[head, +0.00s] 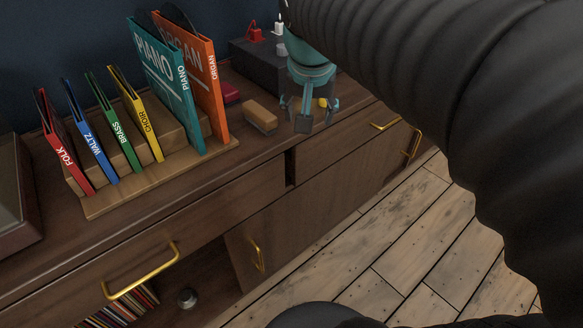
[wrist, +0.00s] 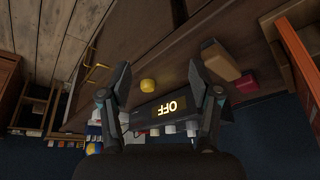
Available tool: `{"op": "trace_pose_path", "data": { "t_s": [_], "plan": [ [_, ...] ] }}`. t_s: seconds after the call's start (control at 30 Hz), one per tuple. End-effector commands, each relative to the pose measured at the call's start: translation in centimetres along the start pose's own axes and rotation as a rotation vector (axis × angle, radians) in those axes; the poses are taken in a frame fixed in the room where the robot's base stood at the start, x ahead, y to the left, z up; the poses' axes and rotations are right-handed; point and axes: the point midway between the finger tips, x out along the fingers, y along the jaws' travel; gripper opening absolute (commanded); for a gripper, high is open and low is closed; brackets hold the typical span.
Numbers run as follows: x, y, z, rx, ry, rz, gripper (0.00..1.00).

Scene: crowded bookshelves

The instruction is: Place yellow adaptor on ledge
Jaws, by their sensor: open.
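The yellow adaptor (head: 322,102) is a small rounded yellow piece on the dark wooden cabinet top, partly hidden behind my gripper (head: 308,108) in the head view. In the wrist view the yellow adaptor (wrist: 147,86) shows whole, between the lines of my two spread fingers but beyond their tips. My gripper (wrist: 160,78) is open and empty, pointing down above the cabinet top. A dark box (head: 262,68) with an OFF display (wrist: 169,107) stands behind the adaptor. A red piece (head: 255,32) and a white piece (head: 279,28) sit on its top. I cannot tell which surface is the ledge.
A wooden block (head: 260,117) and a dark red block (head: 232,94) lie left of my gripper. A wooden rack (head: 165,181) of upright coloured music folders stands farther left. Brass handles (head: 146,270) stick out from the cabinet front. The plank floor (head: 400,235) is bare.

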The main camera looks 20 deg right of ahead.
Motion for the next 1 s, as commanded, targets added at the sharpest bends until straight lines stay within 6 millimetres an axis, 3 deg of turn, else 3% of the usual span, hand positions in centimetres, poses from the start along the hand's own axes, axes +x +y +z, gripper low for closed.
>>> {"op": "trace_pose_path", "data": {
  "t_s": [0.03, 0.2, 0.4, 0.6, 1.0],
  "plan": [
    [-0.1, 0.1, 2.3, -0.052, 0.009, -0.026, 0.63],
    [1.1, 0.5, 9.0, -0.233, 0.040, -0.105, 0.63],
    [2.7, 0.8, 14.2, -0.372, 0.074, -0.161, 0.63],
    [3.3, 0.9, 15.6, -0.415, 0.085, -0.176, 0.63],
    [3.3, 0.9, 15.6, -0.413, 0.084, -0.176, 0.63]
  ]
}}
